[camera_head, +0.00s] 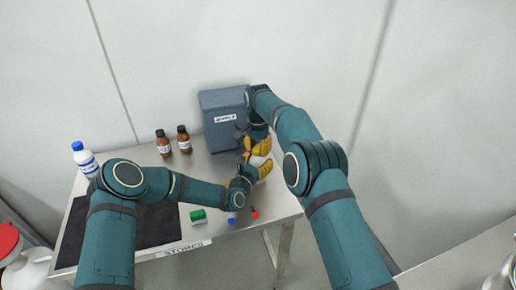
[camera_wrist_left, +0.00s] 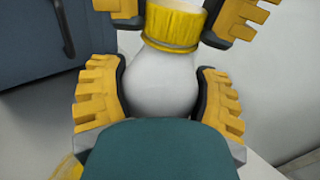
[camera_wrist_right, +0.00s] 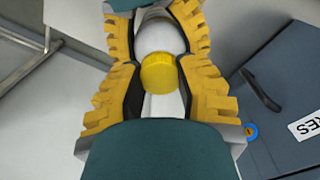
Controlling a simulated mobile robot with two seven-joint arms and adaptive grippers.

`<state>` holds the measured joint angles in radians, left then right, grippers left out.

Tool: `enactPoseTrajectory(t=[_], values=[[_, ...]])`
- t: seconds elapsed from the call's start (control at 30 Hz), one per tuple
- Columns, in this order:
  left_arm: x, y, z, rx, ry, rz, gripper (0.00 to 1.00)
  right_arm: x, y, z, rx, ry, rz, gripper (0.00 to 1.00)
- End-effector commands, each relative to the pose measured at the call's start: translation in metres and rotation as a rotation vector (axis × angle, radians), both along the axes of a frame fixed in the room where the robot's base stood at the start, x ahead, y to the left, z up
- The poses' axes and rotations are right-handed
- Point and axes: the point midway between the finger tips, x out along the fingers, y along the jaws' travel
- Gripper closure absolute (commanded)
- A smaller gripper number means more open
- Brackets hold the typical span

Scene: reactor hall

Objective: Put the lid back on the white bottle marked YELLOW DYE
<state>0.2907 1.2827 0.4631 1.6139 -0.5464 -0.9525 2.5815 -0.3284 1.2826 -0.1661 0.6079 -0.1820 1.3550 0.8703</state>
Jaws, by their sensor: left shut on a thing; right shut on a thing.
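The white bottle (camera_wrist_left: 160,80) is between the fingers of my left gripper (camera_head: 256,172), which is shut on its rounded body. It also shows in the right wrist view (camera_wrist_right: 160,38). The yellow lid (camera_wrist_right: 159,73) is held by my right gripper (camera_head: 258,147), shut on it from above. In the left wrist view the lid (camera_wrist_left: 172,27) is at the top of the bottle, in line with it and seeming to touch. I cannot tell whether it is fully seated. The bottle's marking is not visible.
A grey box (camera_head: 224,116) stands at the back, close to both grippers. Two brown bottles (camera_head: 163,143) and a blue-capped bottle (camera_head: 85,158) stand left. A black mat (camera_head: 150,230), green block (camera_head: 198,216) and small blue and red items (camera_head: 254,212) lie in front.

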Motion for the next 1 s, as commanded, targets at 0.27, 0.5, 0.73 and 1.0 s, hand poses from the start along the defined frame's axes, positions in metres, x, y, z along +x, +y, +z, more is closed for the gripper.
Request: enactPoseTrajectory(t=[0.27,0.5,0.73,1.0], values=[[0.000,0.000,0.001,0.000,-0.002,0.001,1.00,0.000,0.000,-0.001,0.001,0.001,-0.347,1.00],[0.000,0.000,0.001,0.000,-0.002,0.000,1.00,0.000,0.000,-0.001,0.001,0.001,-0.343,0.36],[0.000,0.000,0.001,0.000,-0.002,0.000,1.00,0.000,0.000,0.000,0.001,0.001,-0.341,0.36],[0.000,0.000,0.001,0.000,-0.001,0.000,1.00,0.001,0.000,0.028,0.002,-0.004,-0.341,0.36]])
